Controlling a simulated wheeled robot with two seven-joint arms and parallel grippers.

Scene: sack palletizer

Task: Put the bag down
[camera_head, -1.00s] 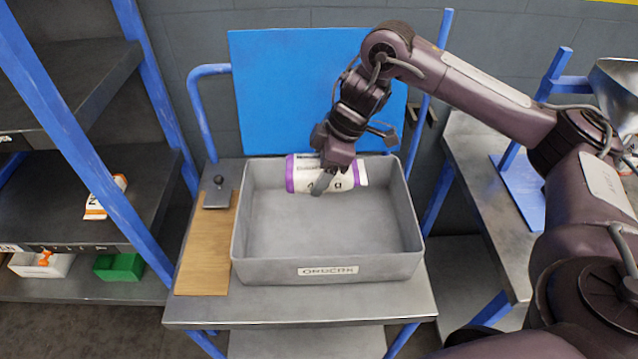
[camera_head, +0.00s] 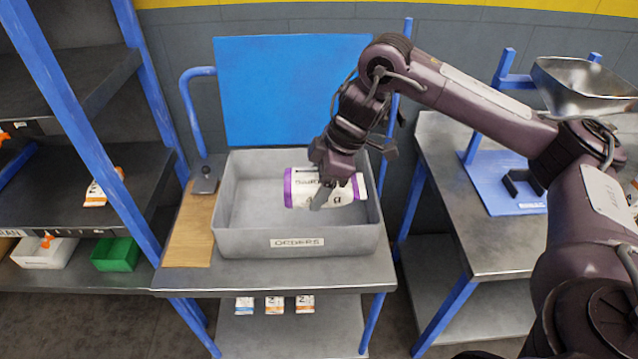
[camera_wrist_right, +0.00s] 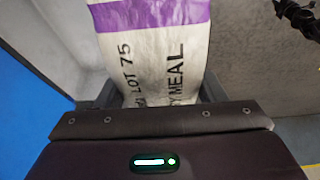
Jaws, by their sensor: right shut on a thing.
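The bag (camera_head: 300,190) is white with purple bands and dark print, lying roughly sideways at the right side of the grey ORDERS crate (camera_head: 240,244). My right gripper (camera_head: 326,190) comes down from above and is shut on the bag, with a finger in front of it. The bag also shows in the right wrist view (camera_wrist_right: 150,60), held below the gripper's dark body. The head view does not make clear whether the bag touches the crate floor. The rest of the crate looks empty. My left gripper is not in view.
The crate stands on a metal cart (camera_head: 200,280) with a blue back panel (camera_head: 285,90) and a wooden board (camera_head: 188,235). A shelf rack (camera_head: 60,190) stands left. A table with a metal scoop pan (camera_head: 580,85) stands right. Small packets (camera_head: 275,304) lie on the cart's lower shelf.

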